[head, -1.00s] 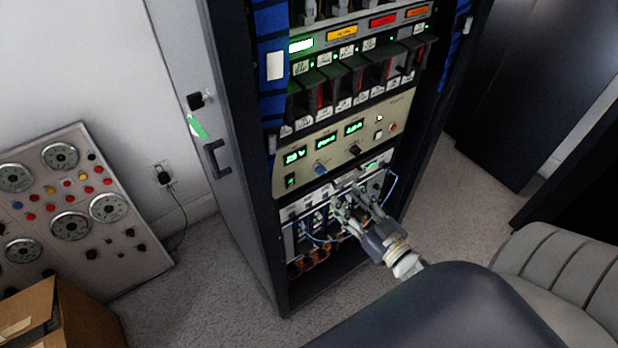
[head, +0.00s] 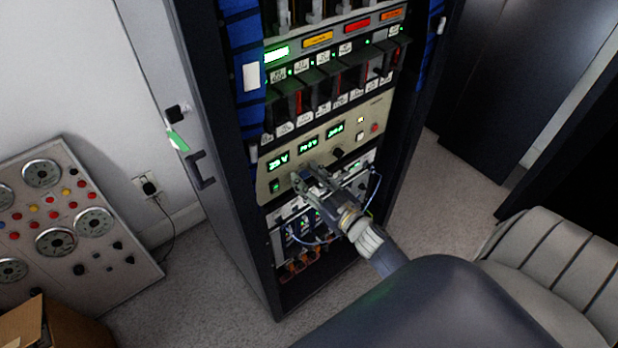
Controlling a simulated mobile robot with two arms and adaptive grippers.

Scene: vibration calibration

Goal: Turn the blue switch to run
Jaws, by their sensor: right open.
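The beige control panel (head: 350,114) sits in the middle of the tall dark rack, with three green displays (head: 308,145) across it. My right gripper (head: 306,175) is open, with its fingers at the lower part of this panel, just below the displays. The blue switch is hidden behind the fingers, so I cannot tell whether they touch it or which way it points. A black knob (head: 338,152) shows to the right of the fingers. My left gripper is not in view.
Rows of labelled modules (head: 330,90) fill the rack above the panel. Below it is an open bay with a blue cable (head: 374,185). A gauge board (head: 68,215) leans at the left wall above a cardboard box (head: 22,325). A grey padded seat (head: 545,265) is at right.

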